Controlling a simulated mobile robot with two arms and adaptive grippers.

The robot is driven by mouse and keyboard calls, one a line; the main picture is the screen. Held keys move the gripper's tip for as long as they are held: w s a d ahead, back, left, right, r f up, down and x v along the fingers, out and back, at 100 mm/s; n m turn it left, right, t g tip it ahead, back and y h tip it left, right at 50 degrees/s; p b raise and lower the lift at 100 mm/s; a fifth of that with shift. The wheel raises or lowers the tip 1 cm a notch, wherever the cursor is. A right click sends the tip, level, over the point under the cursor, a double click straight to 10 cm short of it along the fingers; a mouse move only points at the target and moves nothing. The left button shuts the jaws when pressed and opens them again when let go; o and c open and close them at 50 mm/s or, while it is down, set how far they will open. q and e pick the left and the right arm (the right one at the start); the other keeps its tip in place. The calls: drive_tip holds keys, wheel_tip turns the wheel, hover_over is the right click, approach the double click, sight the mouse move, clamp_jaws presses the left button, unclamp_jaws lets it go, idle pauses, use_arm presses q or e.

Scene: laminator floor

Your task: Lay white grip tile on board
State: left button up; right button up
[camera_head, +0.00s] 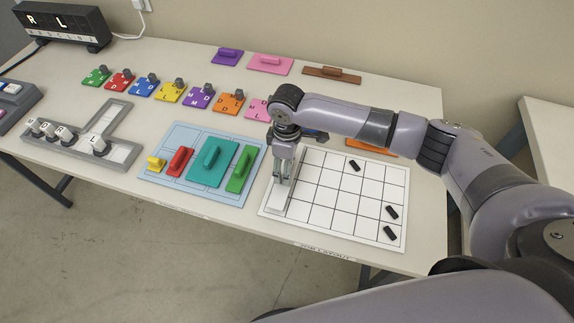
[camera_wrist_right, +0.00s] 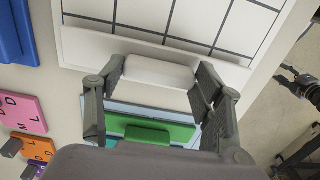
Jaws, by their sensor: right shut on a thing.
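The white grip tile (camera_head: 275,203) is a long flat piece with a raised white handle (camera_wrist_right: 158,72). It lies along the leftmost column of the white gridded board (camera_head: 332,236), roughly in line with its edge. I cannot tell whether it touches the board or hovers just above it. My right gripper (camera_head: 283,180) points down, shut on the handle, with a finger at each end of it in the wrist view. Part of the tile is hidden behind the fingers. A dark jointed part at the right of the wrist view looks like my left gripper (camera_wrist_right: 298,85); its jaws are unclear.
Several small black pieces (camera_head: 391,212) lie on the board. A light blue mat (camera_head: 215,138) left of it holds yellow, red, teal and green grip tiles. An orange tile (camera_head: 370,148) lies behind the board, partly hidden by my arm. Lettered tiles stand farther back.

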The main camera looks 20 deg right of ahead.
drive_tip(key=shift+f, duration=0.55)
drive_tip(key=o, duration=1.6)
drive_tip(key=shift+f, duration=0.1)
drive_tip(key=shift+c, duration=0.2)
wheel_tip(320, 180, up, 12)
drive_tip(key=b, duration=0.1)
drive_tip(key=shift+b, duration=0.4)
